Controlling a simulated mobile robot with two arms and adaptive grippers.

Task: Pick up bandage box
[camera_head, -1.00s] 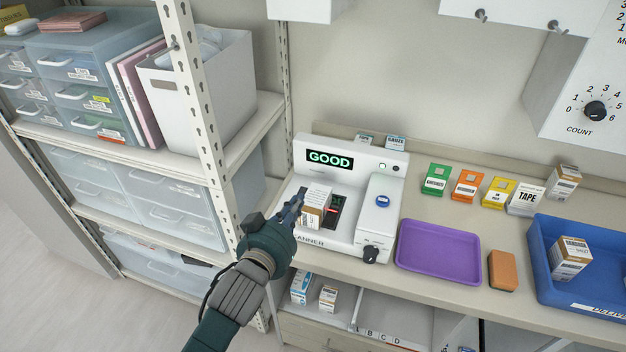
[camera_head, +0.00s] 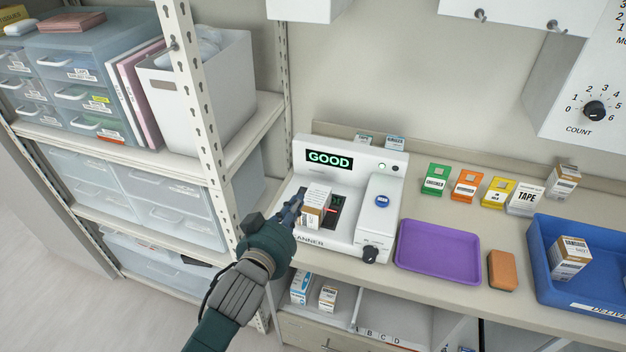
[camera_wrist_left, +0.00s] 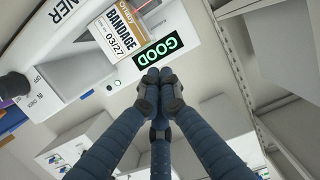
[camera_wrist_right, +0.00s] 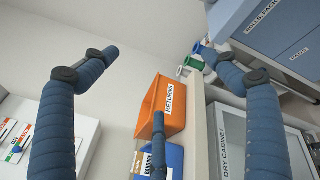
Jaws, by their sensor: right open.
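A white and brown bandage box (camera_head: 315,205) stands on the white scanner (camera_head: 354,225), whose display reads GOOD. Its label, BANDAGE 03/27, shows in the left wrist view (camera_wrist_left: 119,38). My left gripper (camera_head: 293,208) is just left of the box in the head view. In the left wrist view its fingertips (camera_wrist_left: 158,78) are together with nothing seen between them, and the box lies beyond them. Whether they touch the box I cannot tell. My right gripper (camera_wrist_right: 158,70) is open and empty in the right wrist view; it is outside the head view.
A purple tray (camera_head: 438,276), an orange block (camera_head: 502,270) and a blue bin (camera_head: 540,290) with a similar box are right of the scanner. Coloured label stands line the back. A shelf post (camera_head: 205,110) rises close left of my arm. An orange RETURNS bin (camera_wrist_right: 150,110) shows in the right wrist view.

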